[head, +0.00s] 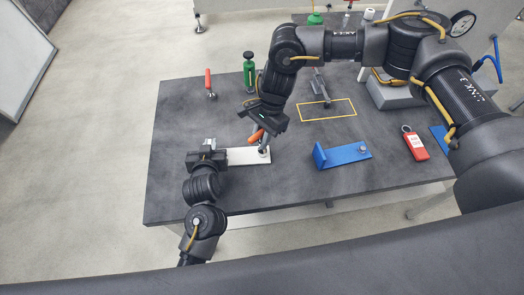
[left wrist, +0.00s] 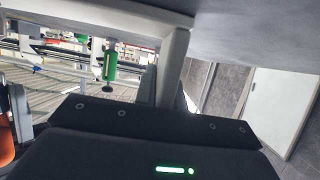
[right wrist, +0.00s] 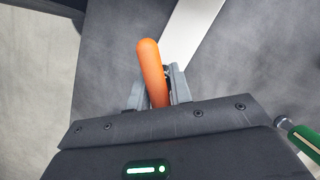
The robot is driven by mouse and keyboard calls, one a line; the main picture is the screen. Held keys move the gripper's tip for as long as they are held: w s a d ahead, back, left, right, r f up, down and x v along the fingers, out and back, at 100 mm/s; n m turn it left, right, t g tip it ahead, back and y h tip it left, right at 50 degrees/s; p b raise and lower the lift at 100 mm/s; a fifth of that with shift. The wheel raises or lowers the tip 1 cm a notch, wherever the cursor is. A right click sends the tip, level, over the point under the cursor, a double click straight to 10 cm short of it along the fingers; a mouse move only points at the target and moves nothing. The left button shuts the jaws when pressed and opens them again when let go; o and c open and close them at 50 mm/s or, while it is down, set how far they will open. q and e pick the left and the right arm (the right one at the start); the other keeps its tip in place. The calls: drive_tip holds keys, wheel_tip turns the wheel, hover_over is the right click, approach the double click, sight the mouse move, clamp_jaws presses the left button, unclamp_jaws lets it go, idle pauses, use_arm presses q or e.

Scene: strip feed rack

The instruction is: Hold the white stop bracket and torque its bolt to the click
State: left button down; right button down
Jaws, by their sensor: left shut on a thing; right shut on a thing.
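The white stop bracket (head: 243,156) lies near the front left of the dark table. My left gripper (head: 209,146) is shut on its raised left end; the left wrist view shows that upright part (left wrist: 174,60) between the fingers. My right gripper (head: 259,128) is shut on the torque wrench, whose orange handle (head: 256,136) shows below it. The handle also shows between the fingers in the right wrist view (right wrist: 152,70). The wrench's metal end is close above the bracket's right end. The bolt is too small and covered to tell whether the wrench sits on it.
A blue bracket (head: 345,154) lies to the right, with a red tag (head: 415,146) beyond it. A red-handled tool (head: 208,83) and a green-handled tool (head: 249,70) stand near the back left.

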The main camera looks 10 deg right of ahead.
sight(259, 132)
drive_tip(key=shift+r, duration=2.35)
use_arm(q)
drive_tip(key=c, duration=1.2)
unclamp_jaws()
drive_tip(key=c, duration=0.6)
drive_tip(key=shift+v, duration=3.95)
drive_tip(key=shift+s+a, duration=0.1)
drive_tip(key=shift+s, duration=0.05)
use_arm(e)
drive_tip(key=shift+s+a, duration=0.1)
